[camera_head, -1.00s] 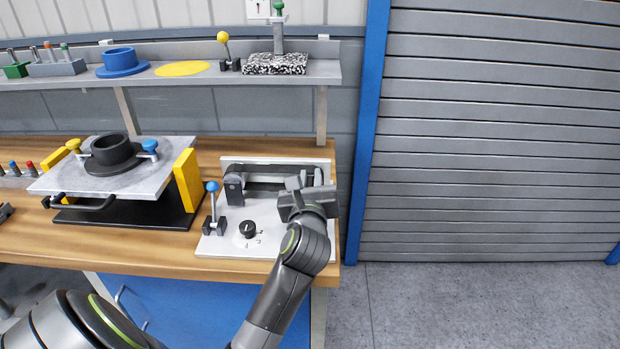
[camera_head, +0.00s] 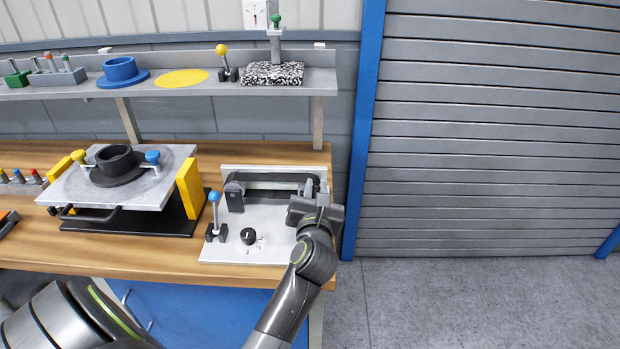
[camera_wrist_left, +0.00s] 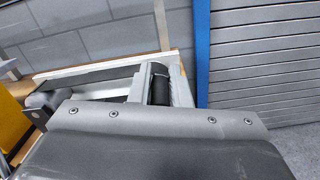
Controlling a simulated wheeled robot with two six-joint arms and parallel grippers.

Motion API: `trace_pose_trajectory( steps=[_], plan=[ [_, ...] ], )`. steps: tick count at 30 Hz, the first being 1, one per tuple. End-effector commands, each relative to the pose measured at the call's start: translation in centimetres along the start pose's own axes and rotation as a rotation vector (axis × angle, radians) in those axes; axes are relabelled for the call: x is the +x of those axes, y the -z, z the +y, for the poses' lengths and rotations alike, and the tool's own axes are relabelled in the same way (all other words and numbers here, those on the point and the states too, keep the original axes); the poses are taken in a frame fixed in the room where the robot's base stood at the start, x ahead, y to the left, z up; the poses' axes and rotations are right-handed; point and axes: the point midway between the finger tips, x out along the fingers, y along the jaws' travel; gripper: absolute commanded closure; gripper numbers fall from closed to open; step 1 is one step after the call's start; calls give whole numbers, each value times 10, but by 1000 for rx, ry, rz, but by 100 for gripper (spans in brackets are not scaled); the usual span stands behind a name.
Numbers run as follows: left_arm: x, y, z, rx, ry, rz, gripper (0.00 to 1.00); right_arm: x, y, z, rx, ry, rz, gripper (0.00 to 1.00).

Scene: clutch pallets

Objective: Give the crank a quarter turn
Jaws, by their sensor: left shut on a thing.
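The crank (camera_wrist_left: 160,88) shows in the left wrist view as a dark round grip between two grey fingers. My left gripper (camera_head: 314,187) is shut on it at the right end of the white-based fixture (camera_head: 276,220). The gripper body hides most of the crank, so its angle is hard to tell. A dark roller bar (camera_head: 270,186) runs across the back of the fixture to the crank's side. My right gripper is not in view.
On the fixture stand a blue-knobbed lever (camera_head: 214,205) and a black dial (camera_head: 248,236). To the left is a tilted grey plate (camera_head: 150,192) with a black ring and yellow side blocks. A shelf (camera_head: 200,84) runs above. The floor right of the bench is clear.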

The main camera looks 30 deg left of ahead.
Motion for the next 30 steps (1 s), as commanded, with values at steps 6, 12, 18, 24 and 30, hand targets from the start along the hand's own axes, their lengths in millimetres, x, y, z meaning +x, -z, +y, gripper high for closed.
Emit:
trace_pose_trajectory(
  steps=[6, 12, 18, 24, 30],
  plan=[
    [0, 0, -10, 202, 6, 10, 100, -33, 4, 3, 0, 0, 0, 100],
    [-1, 5, -17, 394, 7, 9, 100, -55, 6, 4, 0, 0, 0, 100],
    [-1, 11, -24, 580, 8, 8, 100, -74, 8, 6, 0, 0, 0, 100],
    [-1, 18, -28, 744, 7, 8, 100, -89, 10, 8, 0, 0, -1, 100],
    [-1, 24, -31, 868, 7, 7, 100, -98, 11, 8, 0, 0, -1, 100]
  ],
)
